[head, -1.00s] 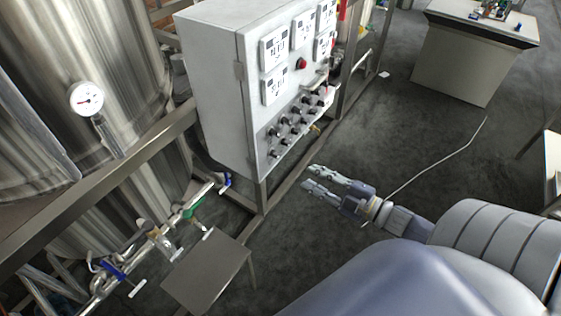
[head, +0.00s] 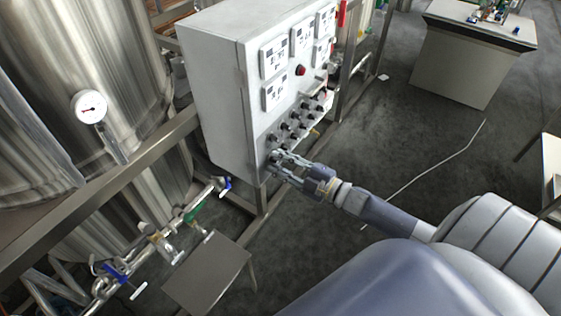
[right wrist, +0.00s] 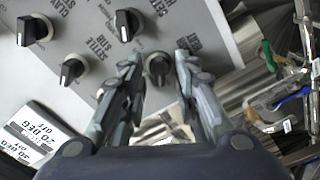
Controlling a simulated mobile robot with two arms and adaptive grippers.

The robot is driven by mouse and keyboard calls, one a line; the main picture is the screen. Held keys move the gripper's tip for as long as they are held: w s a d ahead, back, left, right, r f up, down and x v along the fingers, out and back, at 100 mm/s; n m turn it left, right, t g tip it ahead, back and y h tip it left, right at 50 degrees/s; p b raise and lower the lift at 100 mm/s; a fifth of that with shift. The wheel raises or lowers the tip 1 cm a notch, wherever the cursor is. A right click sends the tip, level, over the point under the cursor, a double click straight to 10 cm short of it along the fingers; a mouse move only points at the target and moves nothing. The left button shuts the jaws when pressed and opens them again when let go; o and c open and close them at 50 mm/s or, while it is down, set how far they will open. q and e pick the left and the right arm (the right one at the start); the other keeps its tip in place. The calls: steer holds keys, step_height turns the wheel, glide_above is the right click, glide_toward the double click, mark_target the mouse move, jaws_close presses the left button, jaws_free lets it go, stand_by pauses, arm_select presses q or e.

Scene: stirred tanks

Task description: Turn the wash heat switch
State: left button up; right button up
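The grey control cabinet (head: 222,95) carries rows of black switches on its front panel, low down. My right gripper (head: 273,162) is at the lower left corner of that panel. In the right wrist view one black switch (right wrist: 158,68) sits between the two open fingertips (right wrist: 159,58). The fingers stand on either side of it; I cannot tell whether they touch it. The label by this switch is partly hidden and ends in HEAT, so I cannot confirm it reads wash heat. Neighbouring switches (right wrist: 127,23) have settle and clary labels. My left gripper is out of view.
Display panels (head: 274,57) and a red button (head: 300,70) sit above the switches. Steel tanks (head: 90,60) and a frame rail (head: 120,175) stand at left, with valves and pipes (head: 165,240) below. A cabinet (head: 465,60) stands at back right.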

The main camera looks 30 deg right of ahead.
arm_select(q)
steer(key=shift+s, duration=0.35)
arm_select(e)
jaws_close()
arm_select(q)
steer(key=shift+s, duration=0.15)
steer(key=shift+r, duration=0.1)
arm_select(e)
steer(key=m+p, duration=0.1)
steer(key=m, duration=0.2)
steer(key=shift+r+m, duration=0.15)
steer(key=shift+m, duration=0.25)
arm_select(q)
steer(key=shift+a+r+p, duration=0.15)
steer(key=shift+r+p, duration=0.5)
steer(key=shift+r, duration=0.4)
arm_select(e)
steer(key=shift+w+d+m, duration=0.1)
steer(key=shift+m, duration=1.8)
jaws_free()
